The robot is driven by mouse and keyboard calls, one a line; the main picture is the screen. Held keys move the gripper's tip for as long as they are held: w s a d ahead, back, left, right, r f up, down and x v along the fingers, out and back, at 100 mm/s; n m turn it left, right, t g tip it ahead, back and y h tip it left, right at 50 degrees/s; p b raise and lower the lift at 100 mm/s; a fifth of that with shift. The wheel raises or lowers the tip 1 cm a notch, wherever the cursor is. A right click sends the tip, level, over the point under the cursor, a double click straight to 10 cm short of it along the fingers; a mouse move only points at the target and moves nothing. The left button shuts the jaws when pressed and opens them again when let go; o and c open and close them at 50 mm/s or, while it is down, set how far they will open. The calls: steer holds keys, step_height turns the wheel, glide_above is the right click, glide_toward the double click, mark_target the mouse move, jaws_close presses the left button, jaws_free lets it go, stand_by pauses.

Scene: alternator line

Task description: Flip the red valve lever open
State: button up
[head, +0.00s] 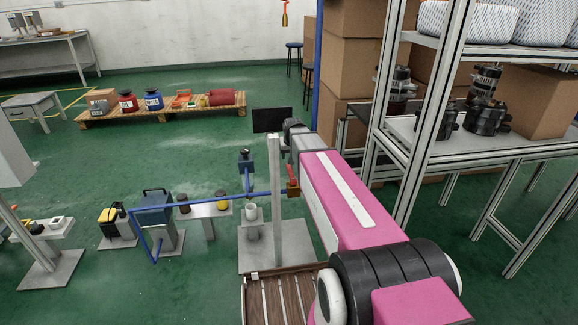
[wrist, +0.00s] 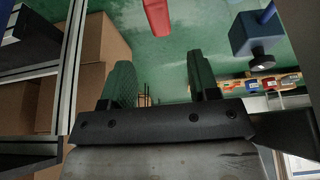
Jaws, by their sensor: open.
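The red valve lever (head: 292,180) shows in the head view at the right end of the blue pipe (head: 205,201), beside the grey post (head: 276,195) and close to my arm's left side. It points upward. In the wrist view the red lever (wrist: 157,16) enters from the top edge, beyond my fingertips and between their lines; its other end is cut off. My gripper (wrist: 161,80) is open, with nothing between its two dark ribbed fingers. In the head view my gripper is largely hidden behind my arm. I see no contact with the lever.
A blue block with a black knob (wrist: 250,36) is right of the fingers in the wrist view. A metal shelf rack (head: 425,120) and stacked cartons (head: 350,60) stand right of my arm. A pallet (head: 160,112) lies behind.

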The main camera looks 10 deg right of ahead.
mark_target(289, 166)
steer(key=x, duration=0.8)
steer(key=shift+f, duration=0.25)
jaws_close()
